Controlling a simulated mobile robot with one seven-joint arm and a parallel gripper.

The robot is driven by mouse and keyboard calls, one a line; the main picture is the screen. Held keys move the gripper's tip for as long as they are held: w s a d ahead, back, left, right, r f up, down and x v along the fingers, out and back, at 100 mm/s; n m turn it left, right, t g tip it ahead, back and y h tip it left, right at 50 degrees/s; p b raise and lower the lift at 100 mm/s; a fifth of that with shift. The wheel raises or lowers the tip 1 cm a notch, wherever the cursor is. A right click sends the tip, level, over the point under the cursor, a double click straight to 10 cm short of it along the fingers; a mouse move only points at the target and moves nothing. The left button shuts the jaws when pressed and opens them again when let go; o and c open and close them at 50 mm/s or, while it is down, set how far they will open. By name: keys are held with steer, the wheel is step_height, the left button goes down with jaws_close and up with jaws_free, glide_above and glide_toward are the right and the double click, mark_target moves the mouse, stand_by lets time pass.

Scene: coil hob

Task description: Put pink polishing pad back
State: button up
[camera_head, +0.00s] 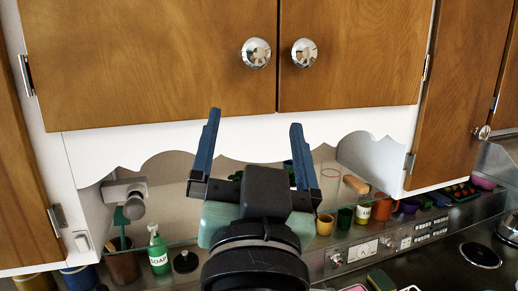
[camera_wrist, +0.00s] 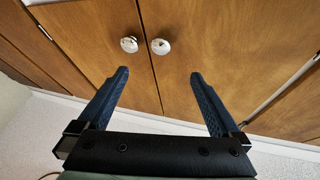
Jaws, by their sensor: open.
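My gripper (camera_head: 255,120) is raised in front of the wooden wall cupboard, its two blue fingers spread wide with nothing between them. In the wrist view my gripper (camera_wrist: 159,73) is also open and empty, with its fingers pointing toward the cupboard doors. I cannot clearly pick out a pink polishing pad. A small pinkish-tan block (camera_head: 355,184) lies on the shelf under the cupboard, right of my gripper; I cannot tell if it is the pad. My gripper and wrist hide part of the shelf and counter.
Two closed cupboard doors (camera_head: 150,65) have round chrome knobs (camera_head: 256,53). Below are a scalloped white trim, a green soap bottle (camera_head: 158,250), several pots and cups, and a control panel (camera_head: 385,243). A coil hob plate (camera_head: 480,255) is at the lower right.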

steer(key=s+r+n+t, duration=0.2)
steer(key=s+r+t, duration=0.2)
steer(key=s+r, duration=0.4)
step_height(320, 180, up, 3)
steer(key=shift+f+n+t, duration=0.1)
steer(key=shift+n+t, duration=0.2)
steer(key=shift+t, duration=0.1)
steer(key=shift+d, duration=0.1)
